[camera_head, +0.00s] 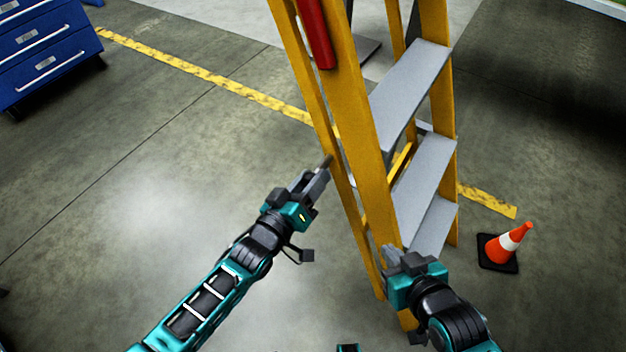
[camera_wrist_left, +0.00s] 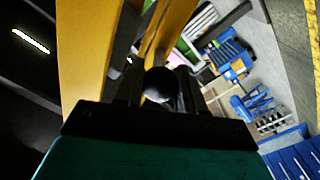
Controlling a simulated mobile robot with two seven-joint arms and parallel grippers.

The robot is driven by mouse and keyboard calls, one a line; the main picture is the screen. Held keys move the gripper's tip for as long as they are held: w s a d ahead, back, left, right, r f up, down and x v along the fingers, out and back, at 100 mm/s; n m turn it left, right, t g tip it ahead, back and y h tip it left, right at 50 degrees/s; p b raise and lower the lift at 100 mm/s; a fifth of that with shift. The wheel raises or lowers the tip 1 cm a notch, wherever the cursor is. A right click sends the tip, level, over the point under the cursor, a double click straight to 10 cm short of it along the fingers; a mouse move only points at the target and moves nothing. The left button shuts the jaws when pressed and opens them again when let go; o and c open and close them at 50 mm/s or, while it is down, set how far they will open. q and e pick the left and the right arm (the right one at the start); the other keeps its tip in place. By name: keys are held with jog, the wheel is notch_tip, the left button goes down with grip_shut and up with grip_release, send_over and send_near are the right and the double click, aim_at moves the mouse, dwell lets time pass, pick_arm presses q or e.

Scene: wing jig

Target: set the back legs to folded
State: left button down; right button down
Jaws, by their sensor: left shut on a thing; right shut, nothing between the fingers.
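A yellow stepladder (camera_head: 358,110) with grey steps stands upright at the centre right of the head view. A thinner yellow leg (camera_head: 298,58) runs down close beside its wide left rail; I cannot tell for certain which rails are the back legs. My left gripper (camera_head: 322,172) is shut at this thin leg, on a small dark rounded knob (camera_wrist_left: 160,84) that shows between the fingers in the left wrist view. Yellow rails (camera_wrist_left: 86,55) rise just beyond the fingers there. My right gripper (camera_head: 389,256) is shut and empty, beside the lower part of the wide rail.
An orange and white cone (camera_head: 508,243) stands on the floor right of the ladder. A blue drawer cabinet (camera_head: 45,50) is at the upper left. A yellow floor line (camera_head: 205,78) runs behind the ladder. The floor left of the ladder is clear. A red part (camera_head: 316,35) sits on the ladder.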

pick_arm(q)
jog(key=shift+s+d+r, duration=0.3)
jog(key=shift+s+d, duration=0.05)
jog(key=shift+d, duration=0.3)
pick_arm(e)
jog(key=shift+s+d+f, duration=0.2)
jog(key=shift+d, duration=0.05)
pick_arm(q)
jog(key=c, duration=1.1)
grip_release()
jog(key=o, duration=0.4)
jog(key=shift+s, duration=0.15)
jog(key=shift+f, duration=0.1)
pick_arm(e)
jog(key=shift+r, duration=0.2)
